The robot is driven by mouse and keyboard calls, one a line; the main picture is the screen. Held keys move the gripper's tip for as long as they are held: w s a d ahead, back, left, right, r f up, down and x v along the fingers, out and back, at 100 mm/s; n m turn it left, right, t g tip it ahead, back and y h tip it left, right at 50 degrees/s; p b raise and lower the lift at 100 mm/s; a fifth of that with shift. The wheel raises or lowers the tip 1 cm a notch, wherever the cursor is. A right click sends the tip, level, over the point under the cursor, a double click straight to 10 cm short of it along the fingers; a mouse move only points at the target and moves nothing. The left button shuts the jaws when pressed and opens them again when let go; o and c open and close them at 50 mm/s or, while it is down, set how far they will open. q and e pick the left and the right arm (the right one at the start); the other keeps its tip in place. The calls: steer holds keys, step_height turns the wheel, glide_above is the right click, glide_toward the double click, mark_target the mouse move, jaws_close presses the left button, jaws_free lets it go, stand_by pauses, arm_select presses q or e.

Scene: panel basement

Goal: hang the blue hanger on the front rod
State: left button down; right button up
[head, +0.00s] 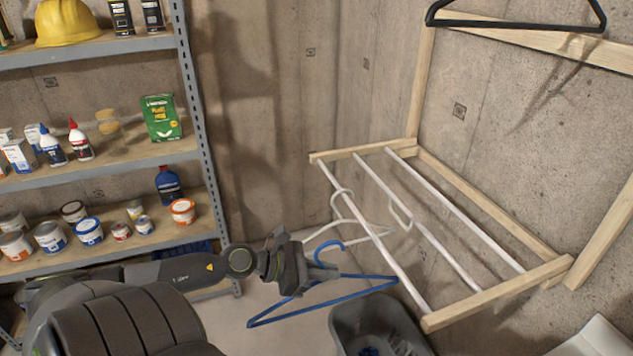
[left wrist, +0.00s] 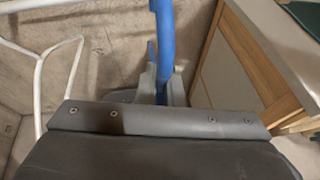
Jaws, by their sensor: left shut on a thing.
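The blue hanger (head: 335,284) is in my left gripper (head: 318,270), which is shut on it near its neck. Its curved hook (head: 329,246) points up above the jaws, and its triangular body spreads below. In the left wrist view the blue neck (left wrist: 163,40) rises between the grey fingers (left wrist: 162,90). The front rod (head: 375,240), white and nearest me on the wooden rack, is to the right of the hook, which looks apart from it. A white hanger (head: 340,226) is at the front rod, partly behind the blue one. My right gripper is not in view.
Behind the front rod are a middle rod (head: 432,238) and a back rod (head: 470,222); a white hook (head: 400,216) is by the middle one. A black hanger (head: 515,22) is at upper right. A grey bin (head: 372,312) stands below. Shelves (head: 100,160) with cans fill the left.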

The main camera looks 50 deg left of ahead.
arm_select(q)
steer(key=shift+w+d+r+p, duration=0.1)
steer(key=shift+w+d+p, duration=0.2)
steer(key=shift+w, duration=0.4)
steer(key=shift+w+d+p, duration=0.15)
steer(key=shift+w+d, duration=0.1)
steer(key=shift+w, duration=0.45)
steer(key=shift+w+d, duration=0.25)
steer(key=shift+w, duration=0.35)
steer(key=shift+w+d, duration=0.25)
steer(key=shift+w, duration=0.35)
steer(key=shift+w+d+p, duration=0.2)
steer(key=shift+w+d, duration=0.1)
steer(key=shift+w, duration=0.35)
steer(key=shift+w+d+p, duration=0.2)
steer(key=shift+w+d, duration=0.05)
steer(key=shift+w, duration=0.35)
steer(key=shift+w+d, duration=0.25)
steer(key=shift+w, duration=0.35)
steer(key=shift+w+d, duration=0.25)
steer(key=shift+w, duration=0.4)
steer(key=shift+w+d, duration=0.25)
steer(key=shift+w, duration=0.35)
steer(key=shift+s+f+b, duration=0.1)
steer(key=shift+f+b, duration=1.35)
steer(key=shift+f, duration=0.3)
